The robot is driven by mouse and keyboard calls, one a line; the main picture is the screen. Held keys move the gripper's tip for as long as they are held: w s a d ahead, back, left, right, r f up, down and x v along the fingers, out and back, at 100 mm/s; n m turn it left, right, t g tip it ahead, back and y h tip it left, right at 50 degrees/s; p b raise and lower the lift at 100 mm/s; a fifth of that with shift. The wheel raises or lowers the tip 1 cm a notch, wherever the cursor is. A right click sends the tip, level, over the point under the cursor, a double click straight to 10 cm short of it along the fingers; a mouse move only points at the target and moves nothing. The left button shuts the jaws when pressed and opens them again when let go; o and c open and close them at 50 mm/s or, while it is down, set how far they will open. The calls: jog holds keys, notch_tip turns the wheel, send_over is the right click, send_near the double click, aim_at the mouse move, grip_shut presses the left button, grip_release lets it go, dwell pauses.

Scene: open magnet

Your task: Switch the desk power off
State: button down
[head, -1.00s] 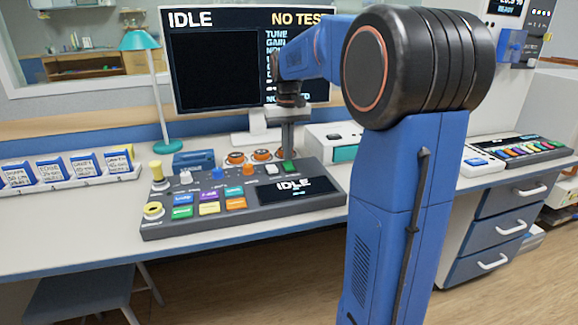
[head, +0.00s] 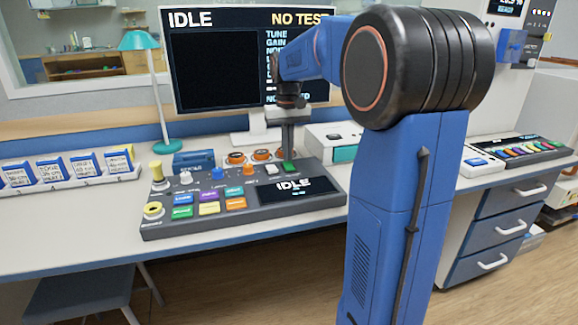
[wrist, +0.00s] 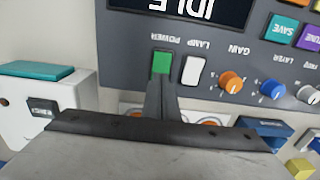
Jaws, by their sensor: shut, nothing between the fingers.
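The dark grey control desk (head: 330,198) stands on the table, its small screen (head: 296,190) reading IDLE. The green power switch (wrist: 162,62), labelled POWER, is at the desk's back edge beside the white LAMP switch (wrist: 194,70). In the head view the green switch (head: 289,169) shows just below my fingertips. My gripper (wrist: 160,84) is shut and empty, pointing down. Its fingertips overlap the near edge of the green switch in the wrist view. I cannot tell if they touch it, and they hide part of it.
Orange and blue knobs (wrist: 231,81) sit beside the switches. A large monitor (head: 215,70) reading IDLE stands behind the desk. A white box with a teal top (wrist: 40,69) is beside it. A teal lamp (head: 140,42) and several labelled boxes (head: 84,168) are at the left.

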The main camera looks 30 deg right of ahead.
jog(key=shift+f, duration=0.55)
dwell(0.4)
notch_tip(320, 180, up, 7)
dwell(1.0)
dwell(0.4)
